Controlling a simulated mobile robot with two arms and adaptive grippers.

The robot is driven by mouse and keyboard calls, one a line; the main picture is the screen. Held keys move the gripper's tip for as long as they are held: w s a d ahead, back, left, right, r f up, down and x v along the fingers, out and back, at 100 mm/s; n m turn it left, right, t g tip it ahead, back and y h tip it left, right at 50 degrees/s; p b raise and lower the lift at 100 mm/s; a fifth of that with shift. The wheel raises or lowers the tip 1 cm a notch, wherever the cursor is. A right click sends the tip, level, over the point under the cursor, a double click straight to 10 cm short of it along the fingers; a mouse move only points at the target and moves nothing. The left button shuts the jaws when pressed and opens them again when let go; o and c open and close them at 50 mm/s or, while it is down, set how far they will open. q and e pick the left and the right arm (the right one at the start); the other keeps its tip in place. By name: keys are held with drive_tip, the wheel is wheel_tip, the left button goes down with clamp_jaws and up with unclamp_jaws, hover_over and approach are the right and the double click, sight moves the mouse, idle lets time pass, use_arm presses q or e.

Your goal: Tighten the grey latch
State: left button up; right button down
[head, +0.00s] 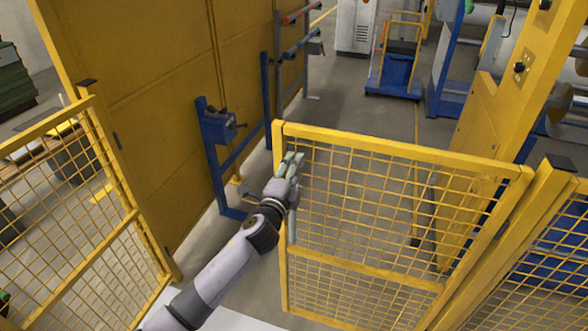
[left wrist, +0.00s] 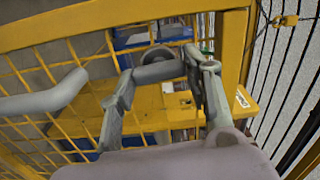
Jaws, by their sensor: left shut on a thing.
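The grey latch (left wrist: 158,72) shows in the left wrist view as a short grey bar near the upright yellow frame post of the mesh gate. My left gripper (head: 291,162) is at the upper part of the gate's free edge in the head view. In the left wrist view its two fingers (left wrist: 162,85) stand on either side of the latch and are shut on it. The fingers and wrist hide much of the latch in the head view. My right gripper is not in view.
The yellow mesh gate (head: 368,262) stands with a floor gap between its free edge and the left fence panel (head: 130,215). A grey handle (left wrist: 45,97) sticks out from the gate. A blue post stand (head: 215,150) is behind. The floor beyond is partly clear.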

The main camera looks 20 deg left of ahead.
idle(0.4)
use_arm(q)
drive_tip(key=o, duration=1.2)
drive_tip(key=shift+c, duration=0.2)
drive_tip(key=s, duration=1.2)
drive_tip(key=shift+a, duration=0.2)
